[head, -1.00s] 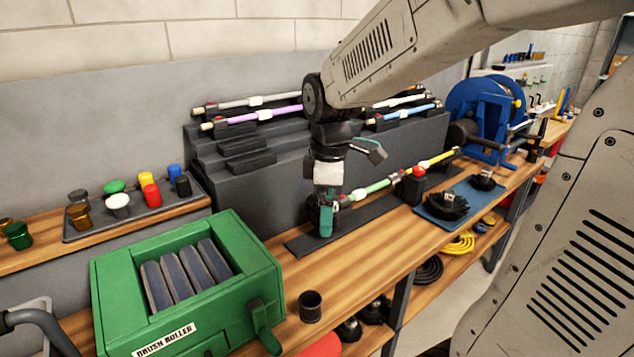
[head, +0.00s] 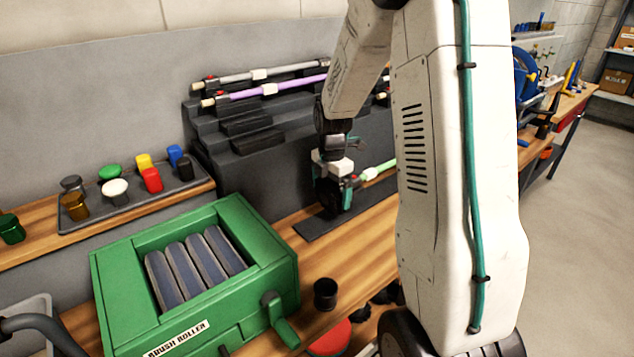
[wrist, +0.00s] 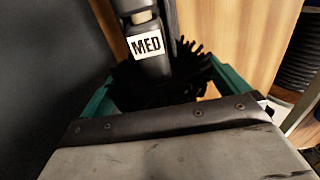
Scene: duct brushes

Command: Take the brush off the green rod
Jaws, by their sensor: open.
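The green rod (head: 378,170) runs near-level over the bench, its left end at my gripper; its right part is hidden behind my arm. In the wrist view a black bristled brush (wrist: 192,82) lies between the two teal fingers of my gripper (wrist: 163,80). The fingers are open, one on each side of the brush; I cannot tell whether they touch it. A dark block with a white MED label (wrist: 147,44) stands above the brush in that view and covers part of it. In the head view my gripper (head: 334,192) mostly hides the brush.
A green brush roller box (head: 265,245) stands front left, with a black cup (head: 325,294) beside it. A dark stepped rack (head: 250,150) with grey and purple rods is behind my gripper. A tray of coloured caps (head: 128,199) is at left. My arm hides the bench's right part.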

